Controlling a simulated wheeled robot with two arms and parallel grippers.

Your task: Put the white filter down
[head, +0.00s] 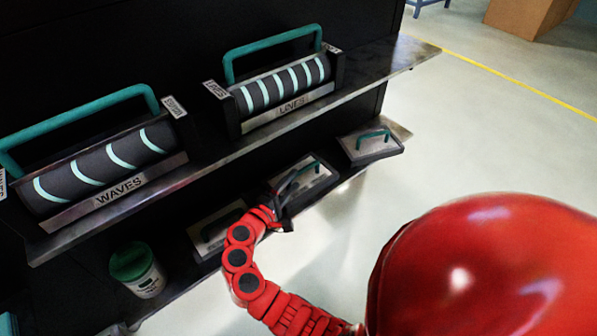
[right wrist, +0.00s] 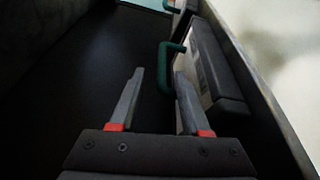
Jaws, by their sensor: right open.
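The filters appear as pale panels in dark frames with green handles on the lower shelf. One filter (head: 318,176) lies beside my right gripper (head: 284,194), partly hidden by it. In the right wrist view, my right gripper (right wrist: 155,95) is open with nothing held between its fingers. A green handle (right wrist: 164,68) on a pale, dark-edged filter (right wrist: 216,70) is just beyond the fingertips, near the right finger. I cannot tell whether they touch. Another filter (head: 372,149) lies farther right, and one (head: 216,232) lies nearer left. My left gripper is not in view.
The upper shelf (head: 384,66) overhangs the lower one. It carries a roller unit labelled WAVES (head: 112,170) and another striped roller unit (head: 283,90), both with green handles. A white tub with a green lid (head: 136,268) stands at lower left. Pale floor to the right is open.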

